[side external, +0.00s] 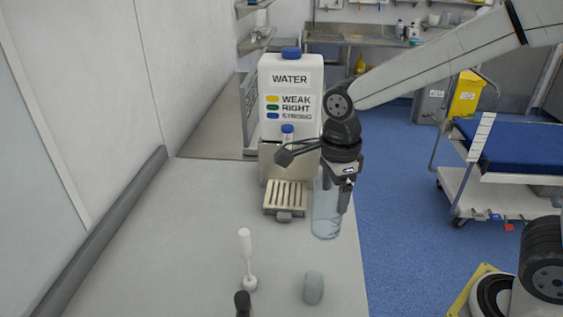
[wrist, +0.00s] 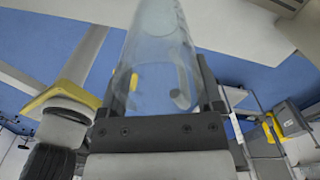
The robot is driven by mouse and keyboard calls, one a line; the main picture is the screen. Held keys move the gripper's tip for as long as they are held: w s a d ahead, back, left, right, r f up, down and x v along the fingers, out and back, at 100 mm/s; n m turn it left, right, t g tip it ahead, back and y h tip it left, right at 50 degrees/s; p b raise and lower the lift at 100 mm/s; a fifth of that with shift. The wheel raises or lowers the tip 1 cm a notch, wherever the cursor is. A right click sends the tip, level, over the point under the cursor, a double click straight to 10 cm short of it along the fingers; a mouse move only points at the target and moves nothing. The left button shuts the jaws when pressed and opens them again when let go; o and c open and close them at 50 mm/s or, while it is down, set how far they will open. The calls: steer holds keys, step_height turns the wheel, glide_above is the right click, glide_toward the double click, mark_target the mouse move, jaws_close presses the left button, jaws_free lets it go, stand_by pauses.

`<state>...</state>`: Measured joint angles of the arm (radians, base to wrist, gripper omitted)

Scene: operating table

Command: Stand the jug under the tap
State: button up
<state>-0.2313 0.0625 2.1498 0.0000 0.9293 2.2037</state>
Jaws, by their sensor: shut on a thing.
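The jug (side external: 326,212) is clear, tall and upright, at the right edge of the grey counter. My gripper (side external: 345,188) is shut on it near its upper part. In the wrist view the jug (wrist: 158,60) stands between the two fingers of my gripper (wrist: 160,95). The water dispenser (side external: 288,85) is white, with a "WATER" label and coloured stripes. A slatted drip tray (side external: 286,194) lies below the tap, empty, to the left of the jug. I cannot tell whether the jug touches the counter.
A white upright tool (side external: 247,262), a grey rounded block (side external: 313,288) and a dark knob (side external: 242,302) stand on the front of the counter. The counter (side external: 170,255) is clear at left. A trolley (side external: 510,170) stands at right.

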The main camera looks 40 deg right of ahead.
steer(key=w+a+f, duration=0.1)
steer(key=w+f, duration=0.5)
steer(key=w, duration=0.2)
steer(key=shift+w+a+f, duration=0.25)
steer(key=shift+w+f, duration=0.05)
steer(key=shift+f, duration=0.1)
steer(key=shift+w+a+f, duration=0.1)
steer(key=shift+w+f, duration=0.15)
steer(key=shift+f, duration=0.75)
steer(key=shift+w+f, duration=0.25)
steer(key=shift+f, duration=0.75)
steer(key=shift+f, duration=0.15)
steer(key=o, duration=1.1)
